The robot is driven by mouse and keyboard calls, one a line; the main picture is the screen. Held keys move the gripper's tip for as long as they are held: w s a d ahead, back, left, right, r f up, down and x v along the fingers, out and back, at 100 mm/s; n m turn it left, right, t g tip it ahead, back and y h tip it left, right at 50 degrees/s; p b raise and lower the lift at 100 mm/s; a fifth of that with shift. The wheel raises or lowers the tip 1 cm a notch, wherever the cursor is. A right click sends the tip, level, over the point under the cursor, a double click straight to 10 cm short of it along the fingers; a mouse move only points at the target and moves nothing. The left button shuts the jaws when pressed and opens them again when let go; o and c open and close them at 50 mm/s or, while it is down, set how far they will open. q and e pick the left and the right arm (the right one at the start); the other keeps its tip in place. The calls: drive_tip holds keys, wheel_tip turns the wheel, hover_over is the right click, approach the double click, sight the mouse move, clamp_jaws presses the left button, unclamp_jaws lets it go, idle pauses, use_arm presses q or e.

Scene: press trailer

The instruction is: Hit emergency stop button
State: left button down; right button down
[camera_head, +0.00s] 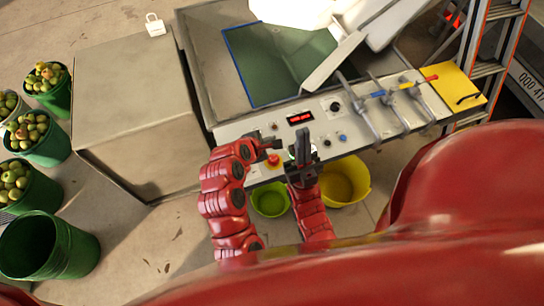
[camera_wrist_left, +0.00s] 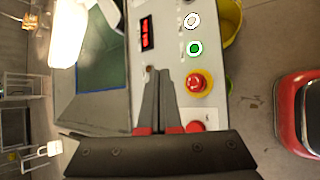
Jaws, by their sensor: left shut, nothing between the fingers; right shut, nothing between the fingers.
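The emergency stop button (camera_head: 273,160) is a red mushroom head on a yellow base, on the light control panel (camera_head: 235,130). In the left wrist view the button (camera_wrist_left: 198,84) shows clearly, just right of my shut left fingers (camera_wrist_left: 159,75). The fingers are empty, and I see no contact with the button. In the head view my left gripper (camera_head: 270,144) is over the panel's front left part, close to the button. My right gripper (camera_head: 302,148) is shut and empty, right of the button, its dark fingers covering part of the panel.
A red display (camera_head: 300,118), knobs and several levers (camera_head: 362,110) are on the panel. A green-ringed button (camera_wrist_left: 195,48) is near the stop button. Below the panel are a green bucket (camera_head: 270,203) and a yellow bucket (camera_head: 345,182). A metal box (camera_head: 130,100) stands left.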

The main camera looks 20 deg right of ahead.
use_arm(q)
drive_tip(key=shift+f, duration=0.1)
wheel_tip(320, 180, down, 8)
drive_tip(key=b, duration=0.6)
drive_tip(key=shift+r, duration=0.25)
drive_tip(key=shift+f, duration=0.65)
idle(1.0)
drive_tip(key=shift+f, duration=0.6)
idle(0.6)
drive_tip(key=shift+r, duration=0.1)
drive_tip(key=shift+r+p, duration=0.55)
drive_tip(key=shift+r, duration=0.1)
drive_tip(key=shift+r, duration=0.1)
